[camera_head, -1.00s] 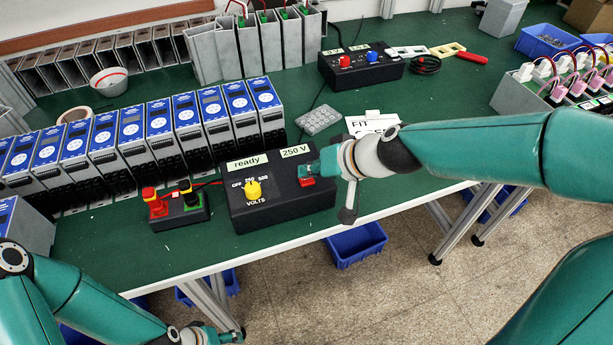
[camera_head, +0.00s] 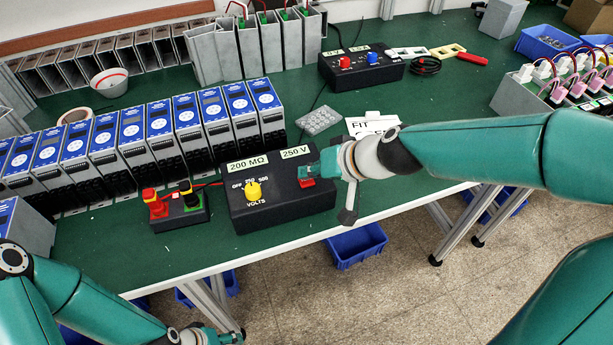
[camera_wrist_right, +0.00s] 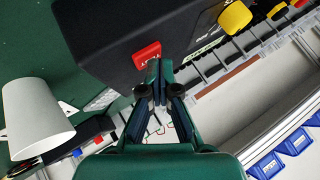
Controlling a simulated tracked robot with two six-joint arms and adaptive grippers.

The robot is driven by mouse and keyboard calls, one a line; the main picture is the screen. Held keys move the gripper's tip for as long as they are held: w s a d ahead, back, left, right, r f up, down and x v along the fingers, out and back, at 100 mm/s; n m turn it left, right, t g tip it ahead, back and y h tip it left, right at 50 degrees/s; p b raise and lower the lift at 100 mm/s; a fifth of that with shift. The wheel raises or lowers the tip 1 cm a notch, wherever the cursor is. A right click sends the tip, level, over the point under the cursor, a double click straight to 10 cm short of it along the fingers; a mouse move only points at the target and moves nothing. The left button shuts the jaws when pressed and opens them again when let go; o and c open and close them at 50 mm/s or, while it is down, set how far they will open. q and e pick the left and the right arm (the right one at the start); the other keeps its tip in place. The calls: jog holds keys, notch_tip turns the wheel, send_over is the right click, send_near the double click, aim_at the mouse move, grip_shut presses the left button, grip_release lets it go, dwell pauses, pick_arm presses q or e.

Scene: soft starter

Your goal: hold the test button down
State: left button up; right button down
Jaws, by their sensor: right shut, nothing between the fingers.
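The black tester box (camera_head: 280,205) sits at the table's front edge, with a yellow VOLTS knob (camera_head: 253,190) and two displays reading "200 MΩ" (camera_head: 248,163) and "250 V" (camera_head: 295,152). Its red test button (camera_head: 307,183) is at the box's right side and also shows in the right wrist view (camera_wrist_right: 147,54). My right gripper (camera_head: 309,171) is shut and empty, its tips at the button and apparently touching it; the exact contact is partly hidden. In the wrist view its closed fingertips (camera_wrist_right: 158,68) meet the button's edge. My left gripper (camera_head: 232,337) is low, beside the table, too small to read.
A small box with red and black plugs (camera_head: 180,207) stands left of the tester. A row of blue-faced soft starters (camera_head: 160,125) is behind.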

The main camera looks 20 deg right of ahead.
aim_at(310, 181)
jog(key=shift+r, duration=0.1)
jog(key=shift+r+p, duration=0.75)
jog(key=shift+r, duration=0.05)
notch_tip(310, 181, up, 5)
jog(key=p, duration=0.4)
jog(key=shift+s+f, duration=0.1)
dwell(0.9)
